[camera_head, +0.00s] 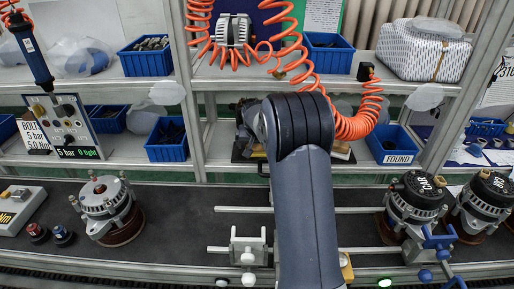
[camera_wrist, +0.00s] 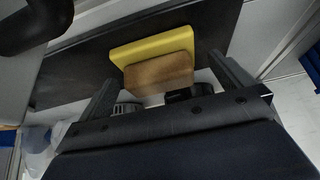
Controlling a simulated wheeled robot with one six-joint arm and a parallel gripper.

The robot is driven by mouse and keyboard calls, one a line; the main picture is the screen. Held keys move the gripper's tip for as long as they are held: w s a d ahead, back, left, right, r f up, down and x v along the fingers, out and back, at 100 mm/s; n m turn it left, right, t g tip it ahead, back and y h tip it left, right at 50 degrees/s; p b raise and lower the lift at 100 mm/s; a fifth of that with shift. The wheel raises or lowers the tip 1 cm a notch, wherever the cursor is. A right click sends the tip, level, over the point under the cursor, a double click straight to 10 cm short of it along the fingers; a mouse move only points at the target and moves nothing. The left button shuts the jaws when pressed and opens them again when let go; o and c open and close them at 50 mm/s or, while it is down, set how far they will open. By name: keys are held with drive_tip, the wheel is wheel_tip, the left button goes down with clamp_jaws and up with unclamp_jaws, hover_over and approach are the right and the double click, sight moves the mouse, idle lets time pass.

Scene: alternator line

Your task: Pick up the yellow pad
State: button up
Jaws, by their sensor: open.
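The yellow pad (camera_wrist: 150,46) lies on a dark flat surface in the wrist view, with a brown block-like face (camera_wrist: 160,73) along its near side. My gripper (camera_wrist: 164,72) is open and its two fingers are spread to either side of the pad. I see nothing held between them. Whether the fingers touch the pad cannot be told. In the head view my arm hides my gripper, and I cannot identify the pad there for certain.
Blue bins stand on the shelves, including one labelled FOUND (camera_head: 391,147) and one at the left (camera_head: 167,141). An alternator (camera_head: 108,209) sits on the dark bench at left. Two more alternators (camera_head: 416,201) (camera_head: 484,205) stand at right. An orange coiled hose (camera_head: 358,127) hangs near my arm.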

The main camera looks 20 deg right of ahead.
drive_tip(key=shift+w+f, duration=0.15)
drive_tip(key=shift+f, duration=0.2)
drive_tip(key=c, duration=1)
